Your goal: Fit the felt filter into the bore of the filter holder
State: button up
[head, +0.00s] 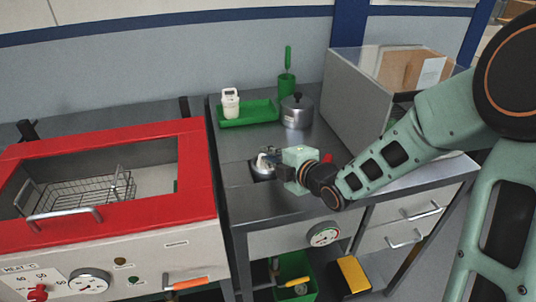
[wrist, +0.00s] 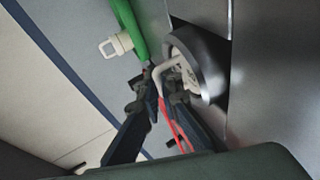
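The filter holder seems to be the round metal part with a dark bore, at the front of the metal bench in the head view (head: 262,172) and upper right of centre in the wrist view (wrist: 208,62). A pale bent piece, probably the felt filter (wrist: 173,64), lies across the mouth of the bore. Whether it is seated inside I cannot tell. My gripper (head: 275,160) is beside the holder. In the wrist view its dark fingertips (wrist: 160,90) appear closed on the lower end of the pale piece; the contact is partly hidden.
A green tray (head: 248,121) with a white container (head: 230,103), a lidded metal pot (head: 296,113) and a green cup (head: 287,87) stand behind. A grey partition (head: 352,98) rises on the right. A red-framed basin (head: 100,228) is on the left.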

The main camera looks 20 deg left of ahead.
jog(key=o, duration=0.4)
jog(key=shift+r, duration=0.15)
jog(key=shift+s+d+p, duration=0.1)
jog(key=shift+d+p, duration=0.05)
jog(key=shift+p, duration=0.15)
jog(key=v, duration=0.9)
jog(key=shift+s+d+r+p, duration=0.1)
jog(key=shift+r+p, duration=0.1)
jog(key=shift+p, duration=0.15)
jog(key=shift+b+v, duration=0.55)
jog(key=shift+v, duration=0.6)
